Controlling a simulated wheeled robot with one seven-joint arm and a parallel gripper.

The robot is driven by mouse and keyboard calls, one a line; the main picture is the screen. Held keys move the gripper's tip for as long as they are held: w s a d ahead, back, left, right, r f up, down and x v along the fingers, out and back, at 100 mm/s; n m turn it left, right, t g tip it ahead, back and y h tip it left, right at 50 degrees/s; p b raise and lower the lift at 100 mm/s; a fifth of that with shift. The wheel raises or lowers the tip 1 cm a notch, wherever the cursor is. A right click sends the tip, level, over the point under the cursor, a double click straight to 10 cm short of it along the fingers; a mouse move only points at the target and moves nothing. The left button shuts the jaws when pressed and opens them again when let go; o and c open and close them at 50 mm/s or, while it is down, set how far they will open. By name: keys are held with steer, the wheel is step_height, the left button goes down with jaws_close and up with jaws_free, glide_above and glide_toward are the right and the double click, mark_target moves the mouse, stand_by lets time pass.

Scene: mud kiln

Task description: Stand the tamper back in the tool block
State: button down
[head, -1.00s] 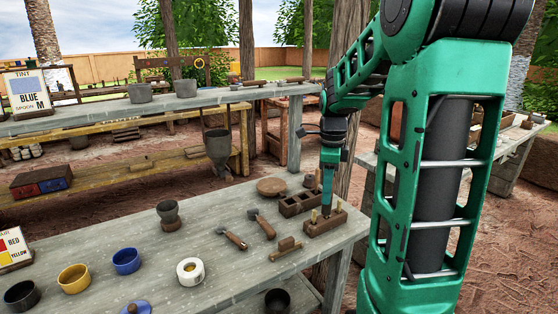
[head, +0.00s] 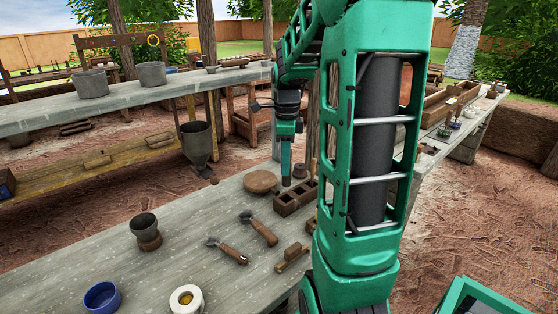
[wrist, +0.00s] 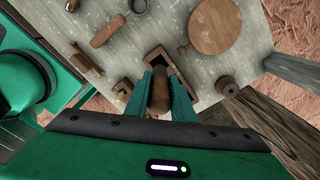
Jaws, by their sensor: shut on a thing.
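My gripper (wrist: 160,95) is shut on the tamper (wrist: 158,90), whose rounded brown wooden end shows between the teal fingers in the wrist view. In the head view my gripper (head: 286,182) is above the table's far end, by the brick mould. The tamper's lower part is hidden or too small to make out. The tool block (wrist: 122,90) shows in part at the left of the fingers in the wrist view, with a pale peg in it. In the head view my arm hides most of the tool block (head: 312,225).
The open brick mould (head: 295,198) lies beside the tool block. A round wooden board (head: 262,181) and a small dark pot (head: 299,171) are close by. Two wooden-handled tools (head: 258,228), a small wooden piece (head: 293,257) and cups occupy the grey table (head: 185,265).

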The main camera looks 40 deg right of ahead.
mark_target(285, 180)
steer(key=shift+f, duration=3.2)
steer(key=shift+f, duration=1.4)
steer(key=c, duration=0.9)
jaws_free()
steer(key=shift+r, duration=3)
steer(key=shift+a, duration=0.1)
